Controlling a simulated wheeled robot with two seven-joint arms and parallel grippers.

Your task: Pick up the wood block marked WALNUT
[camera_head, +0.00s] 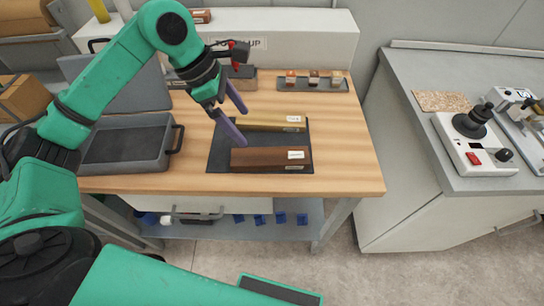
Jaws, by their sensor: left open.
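A dark brown wood block (262,158) with a small white label lies along the front of a dark mat (219,160) on the wooden table. The label's print is too small to read. A lighter, yellowish block (262,124), also labelled, lies behind it. My left gripper (242,127) is open and empty, with its two purple fingers spread. In the picture its fingertips overlap the left ends of the blocks, one near each; I cannot tell their height above the mat. My right gripper is not in view.
A grey open case (128,148) stands left of the mat. A small tray (312,86) with several small samples sits behind it. The table (345,150) is bare to the right. A grey counter (415,70) with instruments stands beyond a floor gap.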

